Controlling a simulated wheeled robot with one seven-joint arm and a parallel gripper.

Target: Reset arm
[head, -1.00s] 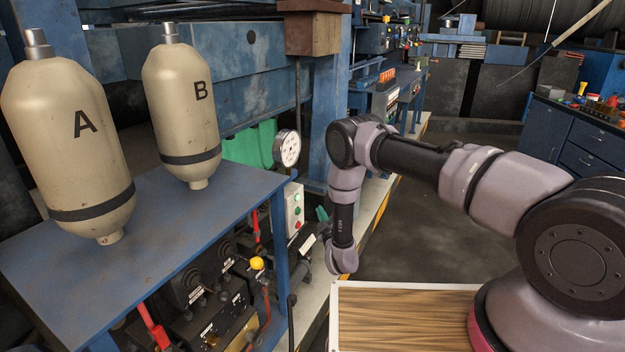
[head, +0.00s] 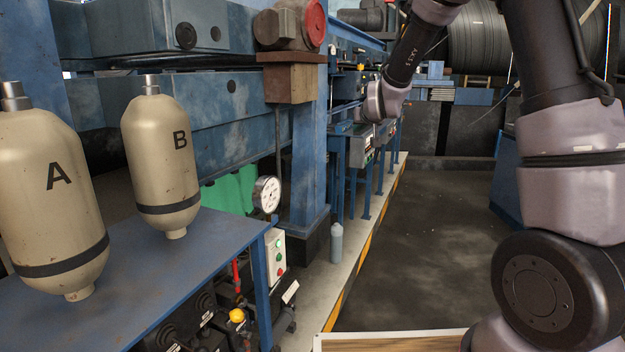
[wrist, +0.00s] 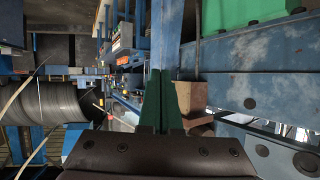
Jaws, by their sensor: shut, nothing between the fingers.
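My gripper (wrist: 160,76) shows in the wrist view as two green fingers pressed together, with nothing between them. It points at the blue machine frame (wrist: 220,50), clear of any object it could be holding. In the head view my arm is raised and bent at the upper right. Its end link is in front of the blue machinery at the upper middle, and the fingers cannot be made out clearly there.
Tank A (head: 52,215) and tank B (head: 160,165) stand on a blue table (head: 190,265) at left. A gauge (head: 267,194), a control box (head: 275,255) and a grey bottle (head: 336,243) are near the machine. The floor (head: 430,230) at right is clear.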

